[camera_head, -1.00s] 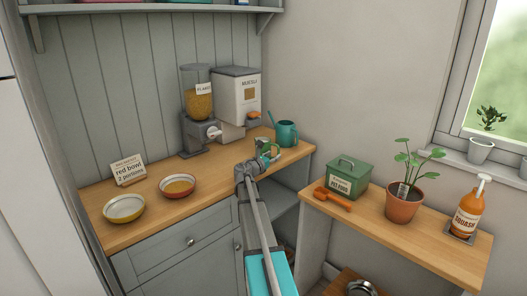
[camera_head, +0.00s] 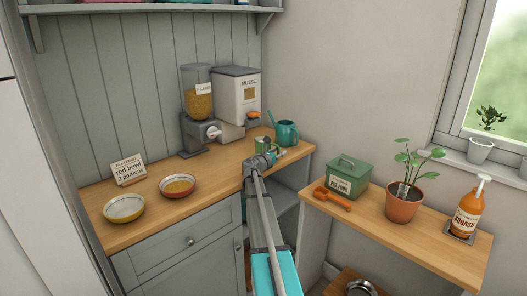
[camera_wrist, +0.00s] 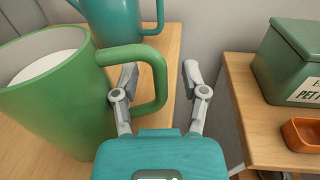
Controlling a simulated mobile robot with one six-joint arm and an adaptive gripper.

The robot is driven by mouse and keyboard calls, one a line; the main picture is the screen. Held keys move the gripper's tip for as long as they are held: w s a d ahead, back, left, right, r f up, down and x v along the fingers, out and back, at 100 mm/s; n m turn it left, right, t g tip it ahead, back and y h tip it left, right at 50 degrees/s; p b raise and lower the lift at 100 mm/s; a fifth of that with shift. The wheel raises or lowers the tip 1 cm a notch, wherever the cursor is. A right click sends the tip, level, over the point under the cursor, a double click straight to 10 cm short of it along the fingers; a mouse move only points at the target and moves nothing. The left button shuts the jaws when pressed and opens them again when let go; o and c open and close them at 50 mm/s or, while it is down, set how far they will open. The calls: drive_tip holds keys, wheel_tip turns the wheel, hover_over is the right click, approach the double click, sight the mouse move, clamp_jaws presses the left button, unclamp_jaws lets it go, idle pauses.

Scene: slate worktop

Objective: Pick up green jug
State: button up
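The green jug (camera_head: 260,145) stands upright near the right end of the wooden counter, partly hidden behind my gripper (camera_head: 274,157) in the head view. In the wrist view the jug (camera_wrist: 58,100) fills the left side, with a white inside or content and its handle pointing right. My gripper (camera_wrist: 158,78) is open. Its left finger shows within the handle loop, and the handle's outer bar appears between the two fingers. The right finger is clear of the jug. I cannot tell whether any finger touches the handle.
A teal watering can (camera_head: 287,133) stands just behind the jug. A grain dispenser (camera_head: 197,100) and a white muesli box (camera_head: 238,97) stand further left. Two bowls are at the counter's left. A lower shelf at right holds a green pet food tin (camera_head: 349,178), an orange scoop and a potted plant.

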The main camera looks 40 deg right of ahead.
clamp_jaws()
drive_tip(key=shift+r+p, duration=0.55)
drive_tip(key=shift+p, duration=0.05)
idle(0.6)
drive_tip(key=shift+r+p, duration=1.05)
drive_tip(key=shift+r, duration=0.05)
drive_tip(key=s+a+r+p, duration=0.8)
drive_tip(key=s+r+p, duration=0.1)
drive_tip(key=s, duration=0.1)
drive_tip(key=shift+s+a+r+p, duration=0.25)
drive_tip(key=shift+a+r+p, duration=0.05)
drive_tip(key=shift+a, duration=0.05)
idle(0.6)
drive_tip(key=shift+s+a, duration=0.1)
idle(0.9)
